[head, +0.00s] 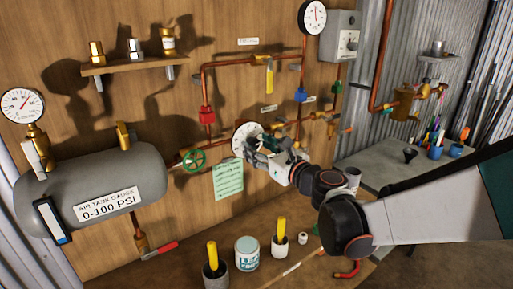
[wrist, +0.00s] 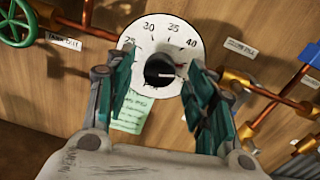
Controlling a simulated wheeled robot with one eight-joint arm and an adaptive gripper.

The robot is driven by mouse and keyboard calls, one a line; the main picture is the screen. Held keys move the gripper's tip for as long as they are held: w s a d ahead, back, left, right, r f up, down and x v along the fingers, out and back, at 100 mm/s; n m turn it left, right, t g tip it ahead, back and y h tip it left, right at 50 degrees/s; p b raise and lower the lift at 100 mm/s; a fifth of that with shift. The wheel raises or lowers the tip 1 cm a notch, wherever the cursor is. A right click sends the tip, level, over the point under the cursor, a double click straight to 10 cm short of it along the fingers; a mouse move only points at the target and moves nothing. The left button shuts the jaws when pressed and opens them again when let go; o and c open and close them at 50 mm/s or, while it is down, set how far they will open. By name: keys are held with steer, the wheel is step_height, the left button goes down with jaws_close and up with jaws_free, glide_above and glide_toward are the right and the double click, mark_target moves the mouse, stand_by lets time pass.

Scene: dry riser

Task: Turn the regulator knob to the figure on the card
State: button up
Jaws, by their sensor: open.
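The regulator knob (wrist: 160,71) is black and sits at the centre of a round white dial (wrist: 141,39) marked 25, 30, 35 and 40. A small red mark shows at the knob's right side; I cannot tell the exact setting. My gripper (wrist: 163,92) is open, with one green-padded finger to each side of the knob in the wrist view. Contact with the knob cannot be made out. In the head view my gripper (head: 266,146) is in front of the dial (head: 243,133) and hides the knob. A green card (head: 228,179) hangs below the dial; its writing is too small to read.
A green handwheel (head: 193,160) is left of the dial, beside a grey air tank (head: 120,170). Copper pipes with red (head: 206,115) and blue (head: 300,94) valves run above and right. A bench below holds a tin (head: 247,254) and yellow-handled tools.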

steer(key=shift+w+a, duration=0.4)
steer(key=shift+w, duration=0.15)
steer(key=c, duration=1.1)
steer(key=shift+n, duration=0.3)
steer(key=o, duration=1.1)
